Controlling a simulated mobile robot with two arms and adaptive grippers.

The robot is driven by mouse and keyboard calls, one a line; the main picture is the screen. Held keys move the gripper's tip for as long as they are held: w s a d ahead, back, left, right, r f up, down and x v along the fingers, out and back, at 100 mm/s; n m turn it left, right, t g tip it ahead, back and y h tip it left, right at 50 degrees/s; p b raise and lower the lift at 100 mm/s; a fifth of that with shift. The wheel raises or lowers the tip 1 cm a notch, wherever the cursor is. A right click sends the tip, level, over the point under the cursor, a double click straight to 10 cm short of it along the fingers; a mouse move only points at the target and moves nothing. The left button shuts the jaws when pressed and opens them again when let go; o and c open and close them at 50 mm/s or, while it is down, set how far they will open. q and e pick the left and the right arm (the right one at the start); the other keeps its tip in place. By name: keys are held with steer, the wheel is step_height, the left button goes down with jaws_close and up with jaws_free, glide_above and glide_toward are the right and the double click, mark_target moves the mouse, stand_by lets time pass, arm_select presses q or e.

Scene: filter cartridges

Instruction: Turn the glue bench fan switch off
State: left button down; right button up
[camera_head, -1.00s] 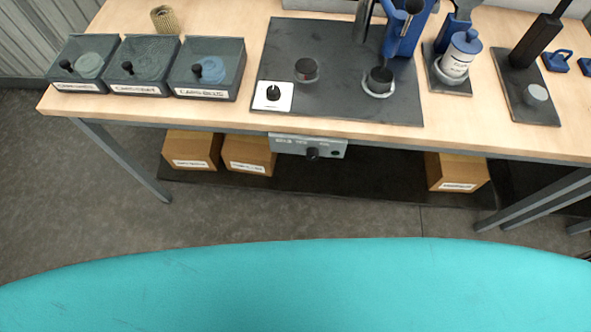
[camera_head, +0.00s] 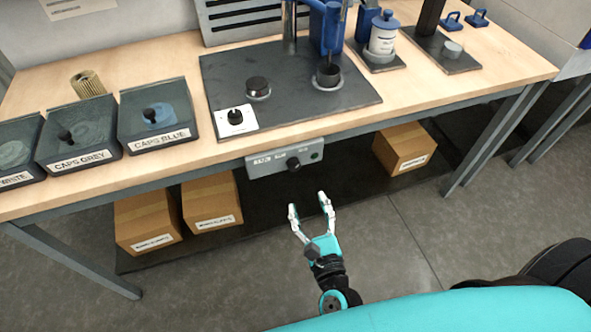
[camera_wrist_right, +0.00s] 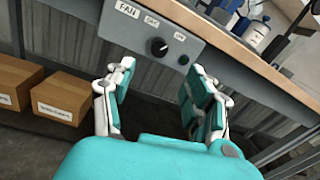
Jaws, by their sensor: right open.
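The fan switch is a round black knob (camera_head: 294,165) on a grey panel (camera_head: 262,167) under the bench's front edge. In the right wrist view the panel (camera_wrist_right: 196,24) reads FAN, with two smaller labels above the knob (camera_wrist_right: 158,46) and a small dark round spot to its right. Which label the knob points at is too small to tell. My right gripper (camera_head: 309,202) is open and empty, in front of and below the panel, apart from the knob. In the wrist view its fingers (camera_wrist_right: 160,72) stand either side of and below the knob. My left gripper is not in view.
The wooden bench top (camera_head: 400,120) overhangs the panel. Cardboard boxes (camera_head: 212,200) sit below; floor (camera_head: 400,255) in front is open.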

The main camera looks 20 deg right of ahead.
mark_target(295, 169)
steer(key=w, duration=1)
steer(key=shift+d, duration=0.15)
steer(key=shift+w, duration=0.65)
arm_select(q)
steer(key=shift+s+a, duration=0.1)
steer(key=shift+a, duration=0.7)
arm_select(e)
steer(key=c, duration=0.3)
jaws_close()
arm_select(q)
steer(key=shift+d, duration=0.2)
